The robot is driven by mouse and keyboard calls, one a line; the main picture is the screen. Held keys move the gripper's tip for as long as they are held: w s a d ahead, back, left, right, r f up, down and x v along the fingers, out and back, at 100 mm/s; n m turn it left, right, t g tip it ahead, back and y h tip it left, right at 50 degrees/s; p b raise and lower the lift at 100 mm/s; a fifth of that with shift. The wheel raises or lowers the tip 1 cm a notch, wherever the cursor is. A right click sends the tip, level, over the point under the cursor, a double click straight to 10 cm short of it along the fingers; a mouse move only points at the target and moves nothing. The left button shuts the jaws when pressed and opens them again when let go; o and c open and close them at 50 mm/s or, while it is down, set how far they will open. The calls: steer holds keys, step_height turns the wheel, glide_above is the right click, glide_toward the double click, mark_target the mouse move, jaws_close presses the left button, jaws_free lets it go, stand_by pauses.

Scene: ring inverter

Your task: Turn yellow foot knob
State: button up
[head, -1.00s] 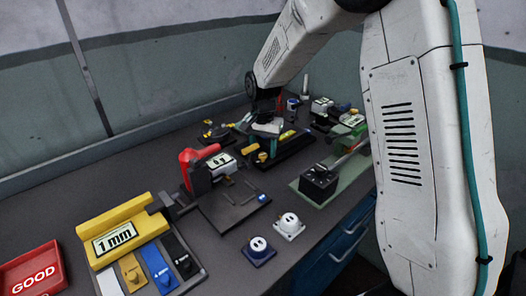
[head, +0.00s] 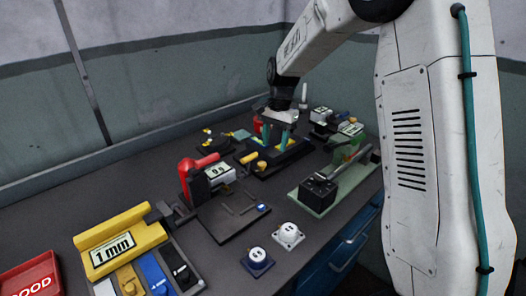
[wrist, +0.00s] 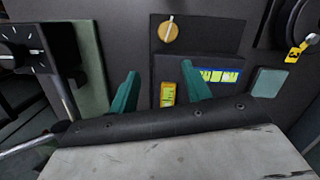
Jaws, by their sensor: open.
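A round orange-yellow knob (wrist: 168,31) with a pale bar across it sits on a dark plate in the wrist view. It appears to be the yellow knob (head: 260,165) at the near left end of a black fixture (head: 285,165) in the head view. My gripper (head: 278,140) points down over the fixture, beyond the knob. In the wrist view my gripper (wrist: 160,70) has its two teal fingers apart with nothing between the tips. The knob lies past the fingertips, apart from them. A small yellow block (wrist: 168,94) shows between the fingers, lower down.
A red-handled device (head: 193,175) stands left of the fixture. A black dial box (head: 318,190) on a green plate is to the right. Blue (head: 257,262) and white (head: 288,234) round-topped pieces stand nearer. The yellow 1 mm block (head: 118,245) is at lower left.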

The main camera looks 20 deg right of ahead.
mark_target(262, 163)
steer(key=shift+w+d+m+y, duration=0.15)
steer(key=shift+d+m+y, duration=0.05)
steer(key=shift+m+y, duration=0.25)
steer(key=shift+w+d+m+y, duration=0.15)
steer(key=shift+m+y, duration=0.2)
steer(key=shift+m, duration=0.2)
steer(key=shift+s+a+r+m+g+y, duration=0.1)
steer(key=shift+a+r+m+g+y, duration=0.1)
steer(key=shift+a+m+y, duration=0.25)
steer(key=shift+a+r+m+g+y, duration=0.15)
steer(key=shift+a+r+m+g, duration=0.1)
steer(key=shift+a, duration=0.4)
steer(key=x, duration=0.7)
steer(key=shift+f, duration=0.2)
steer(key=c, duration=1)
